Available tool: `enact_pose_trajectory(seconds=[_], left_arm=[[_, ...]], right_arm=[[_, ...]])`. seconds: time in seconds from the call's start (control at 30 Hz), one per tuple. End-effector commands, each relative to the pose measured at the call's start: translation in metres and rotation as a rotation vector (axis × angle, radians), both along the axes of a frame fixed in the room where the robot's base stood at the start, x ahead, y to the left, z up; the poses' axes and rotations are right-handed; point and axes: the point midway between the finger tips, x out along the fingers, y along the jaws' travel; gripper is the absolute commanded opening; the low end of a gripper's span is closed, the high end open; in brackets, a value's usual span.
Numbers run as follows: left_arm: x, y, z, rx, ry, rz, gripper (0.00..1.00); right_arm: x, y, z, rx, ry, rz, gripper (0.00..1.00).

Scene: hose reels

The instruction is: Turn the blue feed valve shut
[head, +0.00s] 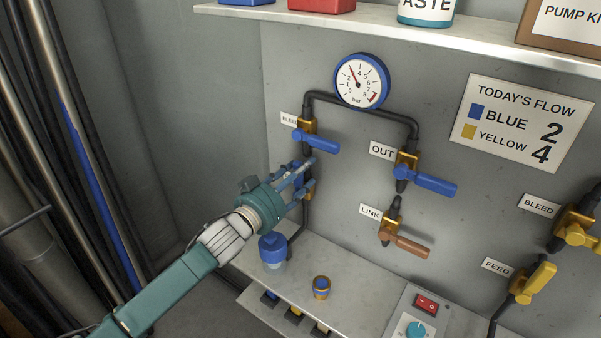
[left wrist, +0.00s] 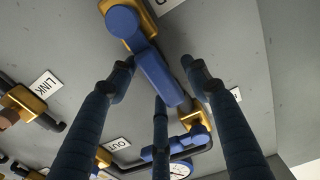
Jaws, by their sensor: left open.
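The blue feed valve has a brass body (head: 308,191) on the dark pipe below the blue bleed valve (head: 322,140). My left gripper (head: 303,170) is in front of it and hides most of its handle in the head view. In the left wrist view, the feed valve's blue handle (left wrist: 155,68) lies between the spread fingers of the open gripper (left wrist: 160,76). The handle runs roughly along the pipe, toward the bleed valve. I cannot tell whether any finger touches it. My right gripper is not in view.
The blue out valve (head: 436,184) and orange-brown link valve (head: 413,246) are to the right. A pressure gauge (head: 361,82) is above. A blue-capped container (head: 273,250) and a small brass-and-blue piece (head: 321,287) stand on the lower shelf. Yellow valves (head: 538,278) are farther right.

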Motion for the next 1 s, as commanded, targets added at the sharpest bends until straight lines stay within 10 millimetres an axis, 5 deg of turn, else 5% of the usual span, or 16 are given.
enact_pose_trajectory(seconds=[0.07,0.3,1.0], left_arm=[[0.000,0.000,0.000,0.000,0.000,0.000,0.48],[0.000,0.000,0.000,-0.001,-0.001,0.000,0.00],[-0.011,-0.015,-0.003,0.183,-0.134,-0.002,0.00]], right_arm=[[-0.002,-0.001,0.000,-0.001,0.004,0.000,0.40],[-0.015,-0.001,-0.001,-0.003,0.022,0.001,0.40],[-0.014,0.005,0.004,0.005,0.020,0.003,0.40]])
